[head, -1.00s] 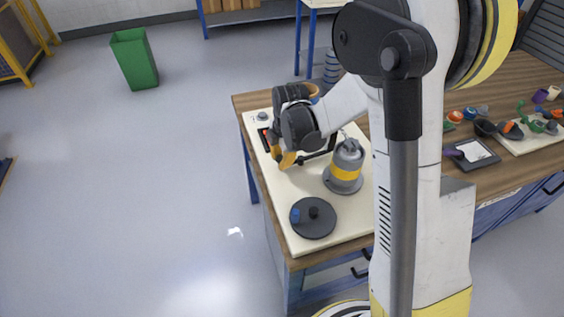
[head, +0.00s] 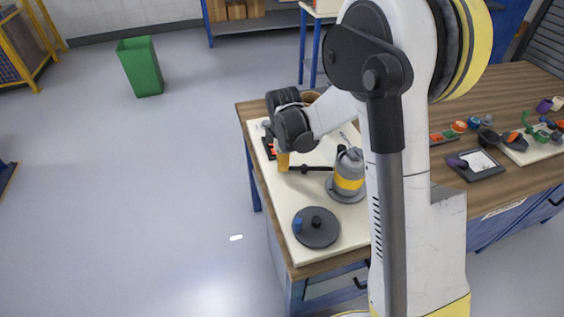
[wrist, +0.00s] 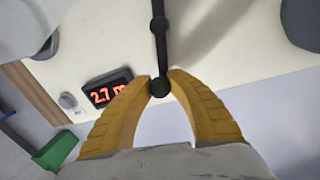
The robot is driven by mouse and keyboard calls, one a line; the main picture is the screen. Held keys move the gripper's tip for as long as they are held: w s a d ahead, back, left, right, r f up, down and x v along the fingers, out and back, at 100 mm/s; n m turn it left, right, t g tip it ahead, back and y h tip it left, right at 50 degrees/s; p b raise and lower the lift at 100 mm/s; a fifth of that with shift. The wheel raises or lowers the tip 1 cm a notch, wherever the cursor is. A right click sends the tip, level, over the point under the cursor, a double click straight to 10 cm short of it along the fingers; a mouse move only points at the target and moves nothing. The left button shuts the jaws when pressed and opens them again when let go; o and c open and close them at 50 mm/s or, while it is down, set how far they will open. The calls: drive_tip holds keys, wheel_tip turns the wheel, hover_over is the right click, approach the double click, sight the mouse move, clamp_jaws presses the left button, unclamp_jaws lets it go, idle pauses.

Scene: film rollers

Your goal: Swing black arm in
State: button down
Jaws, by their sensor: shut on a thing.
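The black arm (head: 312,168) is a thin dark bar over the cream board (head: 270,197), reaching left from beside a grey cylinder with a yellow band (head: 347,184). In the wrist view the black arm (wrist: 158,45) runs down from the top edge to a round black knob (wrist: 160,87). My gripper (wrist: 162,82) has its yellow fingers shut on this knob end, one on each side. In the head view my gripper (head: 283,165) is at the arm's left end, partly hidden by my wrist.
A red-lit display (wrist: 108,90) and a small grey knob (wrist: 67,101) sit near the board's edge. A dark disc (head: 316,240) with a blue knob lies at the board's front. Small coloured parts and a tablet (head: 474,165) lie right, beyond my arm. A green bin (head: 140,68) stands on the floor.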

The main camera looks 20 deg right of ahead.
drive_tip(key=shift+w, duration=0.1)
drive_tip(key=c, duration=1.2)
unclamp_jaws()
drive_tip(key=shift+o, duration=0.2)
drive_tip(key=shift+r, duration=0.1)
wheel_tip(320, 180, up, 12)
drive_tip(key=s, duration=0.2)
drive_tip(key=shift+s+a, duration=0.15)
drive_tip(key=shift+a, duration=0.05)
